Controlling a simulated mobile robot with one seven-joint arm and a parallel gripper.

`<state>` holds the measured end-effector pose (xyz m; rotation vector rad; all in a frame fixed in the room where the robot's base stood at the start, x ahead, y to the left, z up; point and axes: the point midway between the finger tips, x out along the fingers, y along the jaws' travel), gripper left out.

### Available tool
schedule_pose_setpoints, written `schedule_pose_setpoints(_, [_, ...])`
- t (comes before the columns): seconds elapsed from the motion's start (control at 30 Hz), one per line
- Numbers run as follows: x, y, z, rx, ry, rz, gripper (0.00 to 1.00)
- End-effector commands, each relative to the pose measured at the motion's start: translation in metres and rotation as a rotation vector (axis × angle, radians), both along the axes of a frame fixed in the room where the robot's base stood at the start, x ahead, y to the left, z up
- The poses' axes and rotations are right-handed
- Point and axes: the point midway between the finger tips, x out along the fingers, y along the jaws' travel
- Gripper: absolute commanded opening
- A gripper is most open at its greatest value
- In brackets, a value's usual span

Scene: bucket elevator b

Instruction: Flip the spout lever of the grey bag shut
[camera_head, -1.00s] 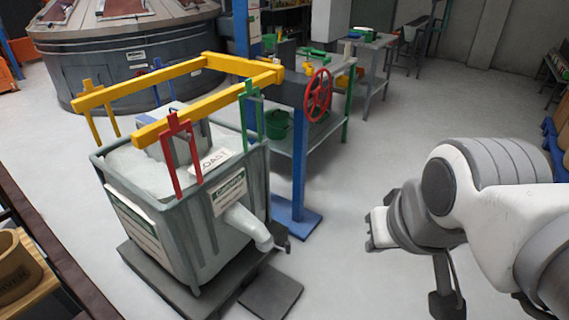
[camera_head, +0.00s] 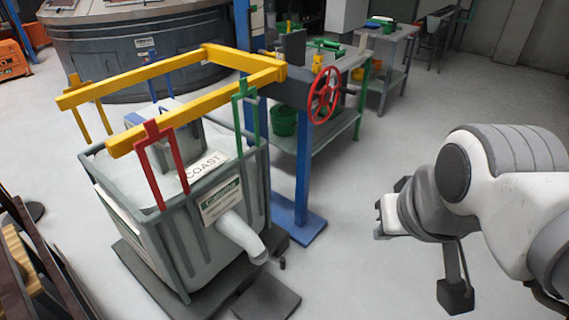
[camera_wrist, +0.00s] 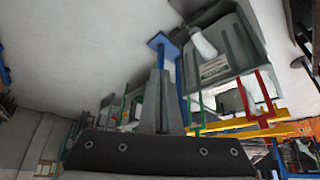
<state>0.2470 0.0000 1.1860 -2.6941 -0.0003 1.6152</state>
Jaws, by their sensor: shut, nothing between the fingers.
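The grey bag (camera_head: 190,158) sits in a grey ribbed frame at the left of the head view, with a sign reading COAST on top. Its pale spout (camera_head: 238,235) hangs from the front right side, below a green-and-white label. The spout also shows in the wrist view (camera_wrist: 204,43), where the scene appears upside down. A small dark part (camera_head: 282,263) is beside the spout's end; I cannot tell whether it is the lever. My gripper (camera_head: 383,216) is to the right of the spout, well apart from it, shut and empty. Its closed fingers show in the wrist view (camera_wrist: 162,85).
A blue post (camera_head: 302,170) with a red handwheel (camera_head: 325,95) stands right behind the bag. Yellow bars (camera_head: 190,112) cross above the bag. A workbench (camera_head: 335,128) is behind the post. A dark plate (camera_head: 266,302) lies in front. Floor between gripper and spout is clear.

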Motion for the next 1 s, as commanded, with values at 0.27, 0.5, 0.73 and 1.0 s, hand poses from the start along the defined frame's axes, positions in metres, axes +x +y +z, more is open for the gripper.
schedule_pose_setpoints(0.27, [0.0,0.0,0.0,0.0,0.0,0.0,0.0])
schedule_pose_setpoints(0.5, [0.009,0.008,-0.007,0.033,0.014,0.017,0.0])
schedule_pose_setpoints(0.73, [0.055,0.049,-0.04,0.195,0.076,0.074,0.0])
schedule_pose_setpoints(1.0, [0.122,0.105,-0.102,0.367,0.154,0.071,0.0])
